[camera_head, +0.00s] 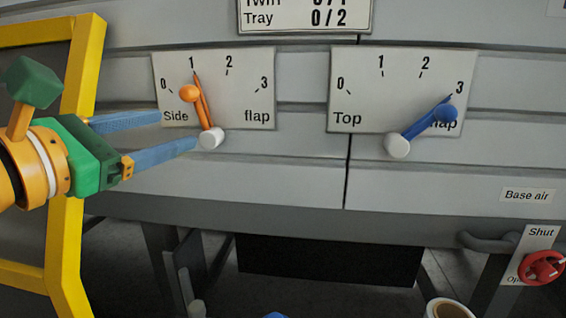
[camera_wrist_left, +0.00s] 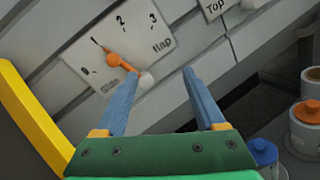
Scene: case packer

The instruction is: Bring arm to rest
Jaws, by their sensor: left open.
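My left gripper (camera_head: 178,132) comes in from the left in the head view, with a green body and two blue fingers. The fingers are spread and hold nothing. They point at the Side flap dial plate (camera_head: 240,95), whose orange lever (camera_head: 201,100) points at 1. My right gripper is not in view.
A yellow frame (camera_head: 88,60) stands at the left, beside my arm. The Top flap dial (camera_head: 365,65) has its blue lever (camera_head: 428,122) at 3. A red knob (camera_head: 542,268) labelled Shut is at lower right. Orange-topped (camera_wrist_left: 308,113) and blue-topped (camera_wrist_left: 262,152) containers show in the wrist view.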

